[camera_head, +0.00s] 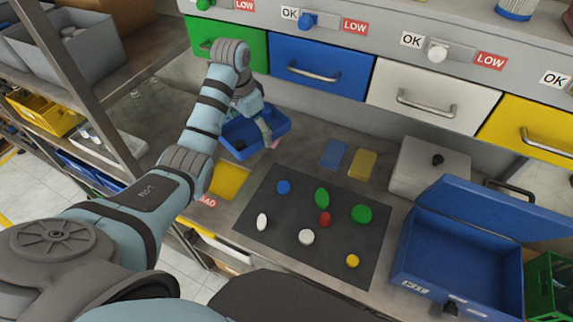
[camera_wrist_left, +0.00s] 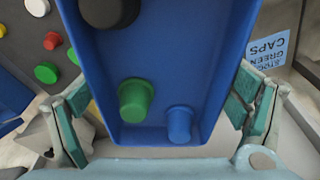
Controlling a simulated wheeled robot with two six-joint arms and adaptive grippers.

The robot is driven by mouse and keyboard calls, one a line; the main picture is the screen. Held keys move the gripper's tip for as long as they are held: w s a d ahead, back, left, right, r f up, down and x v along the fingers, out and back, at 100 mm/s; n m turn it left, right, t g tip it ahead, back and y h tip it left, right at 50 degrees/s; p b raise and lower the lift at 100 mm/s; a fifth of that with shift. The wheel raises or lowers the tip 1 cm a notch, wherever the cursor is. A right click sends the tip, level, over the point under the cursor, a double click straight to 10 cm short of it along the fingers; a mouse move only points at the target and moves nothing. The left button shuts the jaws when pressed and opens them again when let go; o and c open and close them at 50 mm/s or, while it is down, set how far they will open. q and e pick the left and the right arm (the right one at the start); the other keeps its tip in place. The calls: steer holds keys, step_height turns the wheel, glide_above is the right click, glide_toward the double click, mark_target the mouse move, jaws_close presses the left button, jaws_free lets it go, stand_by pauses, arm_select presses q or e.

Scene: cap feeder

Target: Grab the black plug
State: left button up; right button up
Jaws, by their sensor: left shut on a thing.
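A small blue bin (camera_head: 274,122) is at the back left of the bench in the head view. My left gripper (camera_head: 256,122) is shut on it; in the left wrist view its fingers lie along both sides of the bin (camera_wrist_left: 215,75). The black plug (camera_wrist_left: 110,12) is inside the bin, partly cut off at the top of the wrist view. A green plug (camera_wrist_left: 135,100) and a blue plug (camera_wrist_left: 180,123) are also in the bin. A dark piece (camera_head: 240,146) shows inside it in the head view. My right gripper is not in view.
A dark mat (camera_head: 265,205) with several coloured caps lies in front of the bin. A large open blue case (camera_head: 460,250) and a grey box (camera_head: 425,175) stand to the right. Drawers (camera_head: 320,70) line the back. A shelf rack (camera_head: 110,80) stands left.

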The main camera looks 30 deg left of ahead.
arm_select(q)
steer(key=b, duration=1.1)
glide_above(261, 178)
steer(key=f, duration=1.3)
steer(key=shift+s, duration=0.3)
step_height(261, 178, down, 7)
steer(key=shift+r, duration=0.15)
steer(key=shift+p, duration=0.3)
steer(key=shift+f, duration=0.2)
steer(key=o, duration=0.9)
